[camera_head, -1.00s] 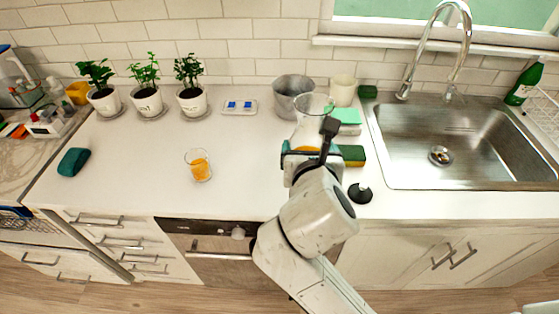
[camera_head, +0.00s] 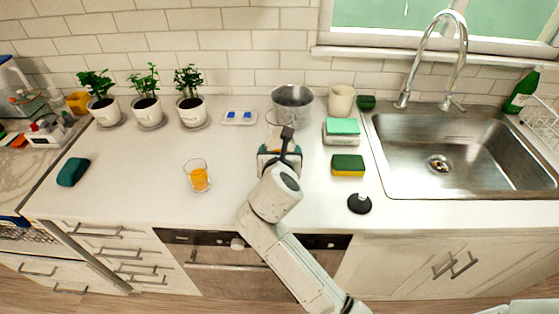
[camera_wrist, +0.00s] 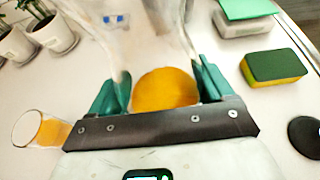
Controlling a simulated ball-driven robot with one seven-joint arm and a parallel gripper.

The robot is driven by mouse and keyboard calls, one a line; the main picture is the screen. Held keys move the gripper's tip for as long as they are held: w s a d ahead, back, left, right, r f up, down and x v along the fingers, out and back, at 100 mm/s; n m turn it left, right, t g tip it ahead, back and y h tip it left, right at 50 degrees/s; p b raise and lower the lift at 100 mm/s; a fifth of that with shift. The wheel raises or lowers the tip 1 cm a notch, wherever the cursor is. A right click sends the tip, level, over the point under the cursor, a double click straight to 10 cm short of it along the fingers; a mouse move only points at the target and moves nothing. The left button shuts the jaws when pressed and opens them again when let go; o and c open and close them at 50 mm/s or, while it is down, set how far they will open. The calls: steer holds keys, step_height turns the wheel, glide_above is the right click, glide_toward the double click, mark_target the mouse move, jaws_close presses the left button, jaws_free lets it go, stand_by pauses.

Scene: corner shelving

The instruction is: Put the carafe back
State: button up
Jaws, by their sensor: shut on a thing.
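The carafe is clear glass with orange liquid in it. Its clear rim (camera_head: 280,117) shows in the head view just beyond my gripper (camera_head: 280,156), over the middle of the counter, in front of the metal bucket. In the wrist view the orange liquid of the carafe (camera_wrist: 165,88) sits between the two teal fingers of my gripper (camera_wrist: 163,88), which are shut on it. My gripper and wrist hide most of the carafe in the head view. I cannot tell whether its base touches the counter.
A glass of orange drink (camera_head: 199,179) stands left of my gripper. To the right are a yellow-green sponge (camera_head: 348,166), a black round stopper (camera_head: 359,204) and the sink (camera_head: 450,150). A metal bucket (camera_head: 292,101) stands behind. The counter (camera_head: 130,190) is clear at front left.

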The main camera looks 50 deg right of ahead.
steer(key=shift+w+d+f, duration=0.1)
steer(key=shift+w+f, duration=0.05)
steer(key=shift+f, duration=0.65)
steer(key=shift+w+f, duration=0.1)
steer(key=shift+f, duration=0.7)
steer(key=shift+f, duration=0.2)
steer(key=o, duration=1.7)
steer(key=shift+f, duration=0.1)
steer(key=shift+r, duration=0.2)
steer(key=v, duration=1.2)
steer(key=shift+s, duration=0.1)
steer(key=shift+f, duration=0.15)
